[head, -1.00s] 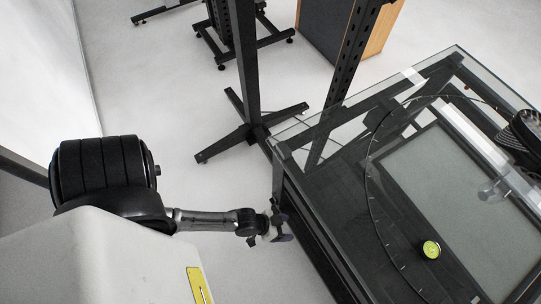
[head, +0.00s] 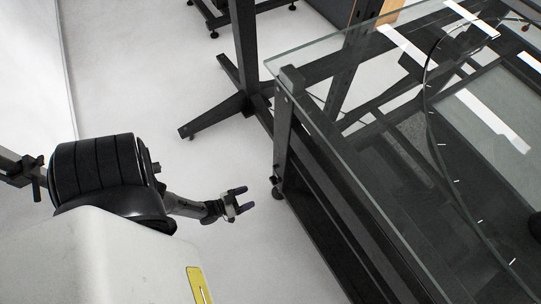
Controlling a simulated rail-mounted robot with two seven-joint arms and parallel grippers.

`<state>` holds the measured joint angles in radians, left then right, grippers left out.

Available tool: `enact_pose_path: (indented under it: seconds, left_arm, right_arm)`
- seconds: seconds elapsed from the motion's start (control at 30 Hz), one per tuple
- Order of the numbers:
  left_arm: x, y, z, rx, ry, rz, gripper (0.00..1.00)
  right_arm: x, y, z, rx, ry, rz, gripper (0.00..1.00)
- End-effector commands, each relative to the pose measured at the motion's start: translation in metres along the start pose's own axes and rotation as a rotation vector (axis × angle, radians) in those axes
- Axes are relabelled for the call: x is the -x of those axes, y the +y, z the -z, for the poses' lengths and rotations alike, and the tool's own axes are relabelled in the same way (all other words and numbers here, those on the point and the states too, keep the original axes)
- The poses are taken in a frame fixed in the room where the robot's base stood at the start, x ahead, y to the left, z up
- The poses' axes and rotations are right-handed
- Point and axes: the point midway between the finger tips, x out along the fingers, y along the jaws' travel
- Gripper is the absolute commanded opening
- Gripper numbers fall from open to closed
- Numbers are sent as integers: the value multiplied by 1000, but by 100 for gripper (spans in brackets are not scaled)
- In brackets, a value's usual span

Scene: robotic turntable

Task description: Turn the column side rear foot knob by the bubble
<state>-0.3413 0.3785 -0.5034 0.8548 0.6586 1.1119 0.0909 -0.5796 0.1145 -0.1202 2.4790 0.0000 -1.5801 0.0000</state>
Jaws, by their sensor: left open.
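My left gripper (head: 247,198) is open and empty, low beside the near corner leg of the glass-topped table. A dark foot knob (head: 278,192) sits at the bottom of that leg (head: 284,130), just to the right of my fingertips. A gap shows between the fingers and the foot in the picture. The bubble is not in view now. My right gripper is not in view.
The glass top (head: 330,112) overhangs the black table frame (head: 335,215). A black column (head: 246,45) with splayed feet (head: 207,120) stands behind the corner leg. Pale floor is clear left of the table.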

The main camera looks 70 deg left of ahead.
Motion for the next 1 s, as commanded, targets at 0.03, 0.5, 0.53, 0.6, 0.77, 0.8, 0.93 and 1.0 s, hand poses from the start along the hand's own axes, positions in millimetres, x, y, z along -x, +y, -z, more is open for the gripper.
enact_pose_path:
  seconds: [0.03,0.5,0.53,0.6,0.77,0.8,0.93,1.0]
  left_arm:
    - [2,-10,-15,-10,18,5,69]
    - [-16,-32,-20,-38,87,20,69]
    - [-21,-32,-20,-37,86,20,69]
    - [-34,-33,-19,-38,86,21,69]
    - [-65,-33,-17,-37,86,21,69]
    - [-72,-33,-16,-38,86,20,69]
    - [-92,-33,-15,-37,84,21,69]
    - [-101,-33,-14,-37,83,20,69]
  right_arm:
    - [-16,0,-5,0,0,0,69]
    - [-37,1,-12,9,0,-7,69]
    - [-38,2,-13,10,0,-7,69]
    - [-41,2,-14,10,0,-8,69]
    - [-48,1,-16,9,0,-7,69]
    - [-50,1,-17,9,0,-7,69]
    - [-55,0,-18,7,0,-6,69]
    - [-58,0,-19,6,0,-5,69]
